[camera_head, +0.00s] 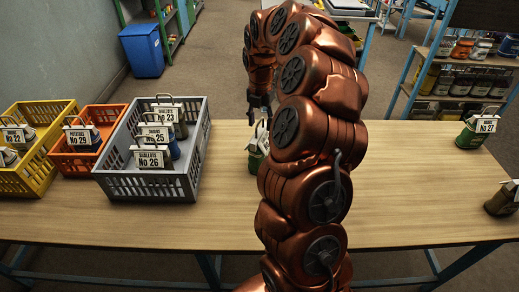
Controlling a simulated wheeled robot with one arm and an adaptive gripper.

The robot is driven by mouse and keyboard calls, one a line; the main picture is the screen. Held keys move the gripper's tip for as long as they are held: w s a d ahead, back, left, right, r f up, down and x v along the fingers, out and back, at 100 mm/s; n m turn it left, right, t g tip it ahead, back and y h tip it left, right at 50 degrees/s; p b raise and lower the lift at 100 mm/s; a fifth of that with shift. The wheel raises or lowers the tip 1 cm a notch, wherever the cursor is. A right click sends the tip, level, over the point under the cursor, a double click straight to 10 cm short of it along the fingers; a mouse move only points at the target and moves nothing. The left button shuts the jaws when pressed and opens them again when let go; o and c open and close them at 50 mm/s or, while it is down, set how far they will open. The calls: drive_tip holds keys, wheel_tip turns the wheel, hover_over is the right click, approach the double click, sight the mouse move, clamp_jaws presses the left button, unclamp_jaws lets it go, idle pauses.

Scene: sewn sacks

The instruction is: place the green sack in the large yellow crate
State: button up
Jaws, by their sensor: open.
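A dark green sack (254,159) with a white tag stands on the table just below my gripper, partly hidden behind my arm. A brighter green sack (472,136), tagged No 27, stands at the table's far right. My gripper (259,112) is open, pointing down just above the sack in the middle; whether it touches that sack's handle cannot be told. The yellow crate (42,170) is at the left end of the table and holds tagged sacks, one marked No 22.
An orange crate (67,160) and a grey crate (152,186), both holding tagged sacks, stand right of the yellow crate. An olive-brown sack (503,200) stands at the right edge. The table (420,190) is clear between my arm and the right-hand sacks.

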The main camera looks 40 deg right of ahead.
sight(260, 132)
drive_tip(key=shift+a+f+p, duration=0.1)
drive_tip(key=shift+f+p, duration=0.55)
drive_tip(key=shift+f, duration=1.3)
clamp_jaws()
